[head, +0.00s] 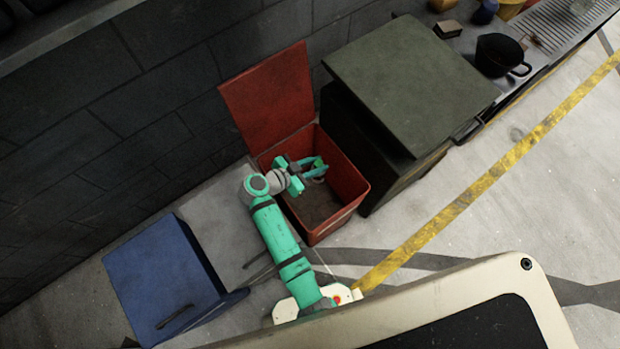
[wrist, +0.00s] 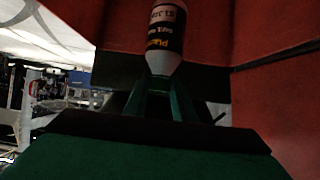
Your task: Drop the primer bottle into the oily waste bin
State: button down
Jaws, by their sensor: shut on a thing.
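The oily waste bin (head: 350,188) is a red square bin with its lid (head: 268,98) raised against the wall. My gripper (head: 318,168) is over the bin's open mouth, near its back part. In the wrist view my gripper (wrist: 160,104) is shut on the primer bottle (wrist: 165,30), which has a white and black label and a pale tapered end between the fingers. In the head view the bottle is too small and covered to make out clearly. Red bin or lid surfaces (wrist: 270,75) fill much of the wrist view around it.
A dark green cabinet (head: 410,80) stands right beside the bin. A blue box (head: 165,275) with a closed lid stands at the lower left. A bench with a black pot (head: 498,55) is at the upper right. The floor right of the bin, by the yellow line (head: 450,210), is clear.

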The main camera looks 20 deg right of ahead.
jog(key=c, duration=1.4)
grip_release()
jog(key=v, duration=1)
jog(key=shift+s+a+r, duration=0.1)
jog(key=shift+a+r, duration=0.05)
jog(key=shift+a, duration=0.2)
